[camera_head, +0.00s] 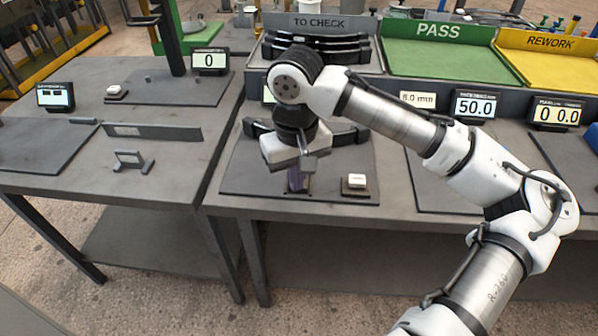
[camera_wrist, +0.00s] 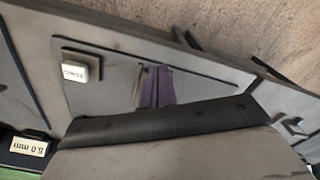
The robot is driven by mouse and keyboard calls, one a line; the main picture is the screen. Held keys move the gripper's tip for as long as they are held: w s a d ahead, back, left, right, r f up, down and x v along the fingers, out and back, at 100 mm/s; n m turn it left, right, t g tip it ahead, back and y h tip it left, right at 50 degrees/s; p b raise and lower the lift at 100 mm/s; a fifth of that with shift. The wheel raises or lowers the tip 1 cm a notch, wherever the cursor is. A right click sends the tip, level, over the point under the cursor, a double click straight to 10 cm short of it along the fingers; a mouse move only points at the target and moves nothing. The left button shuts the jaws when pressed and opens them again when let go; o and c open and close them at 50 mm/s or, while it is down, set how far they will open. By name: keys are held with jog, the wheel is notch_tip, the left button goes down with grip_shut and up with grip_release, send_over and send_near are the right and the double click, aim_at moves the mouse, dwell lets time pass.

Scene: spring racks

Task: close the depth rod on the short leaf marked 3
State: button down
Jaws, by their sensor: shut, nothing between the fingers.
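My gripper (camera_head: 306,170) points down over the middle plate, shut and empty. Which part is the depth rod is not clear. My own parts block the lower wrist view.
A small block with a white button (camera_head: 356,181) sits on the plate, right of the gripper. The TO CHECK rack (camera_head: 268,52) behind holds several dark leaves. A display reading 50.0 (camera_head: 475,105) stands right. The green PASS tray (camera_head: 440,60) and yellow REWORK tray (camera_head: 550,68) look empty.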

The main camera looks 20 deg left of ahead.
jog(key=shift+f, duration=0.2)
jog(key=shift+f+b, duration=0.45)
jog(key=shift+f, duration=0.4)
jog(key=shift+w, duration=0.15)
jog(key=shift+w+a+r+p, duration=0.1)
jog(key=shift+w+a+p, duration=0.1)
jog(key=shift+w, duration=0.55)
jog(key=shift+w+a+f+p, duration=0.1)
jog(key=shift+w+a+p, duration=0.15)
jog(key=shift+w, duration=0.5)
jog(key=shift+w+a+r+p, duration=0.1)
jog(key=shift+w+a+p, duration=0.1)
jog(key=shift+w, duration=0.55)
jog(key=shift+s+r+p, duration=0.15)
jog(key=shift+p, duration=0.3)
dwell(0.7)
jog(key=shift+r+p, duration=3.35)
jog(key=shift+p, duration=0.05)
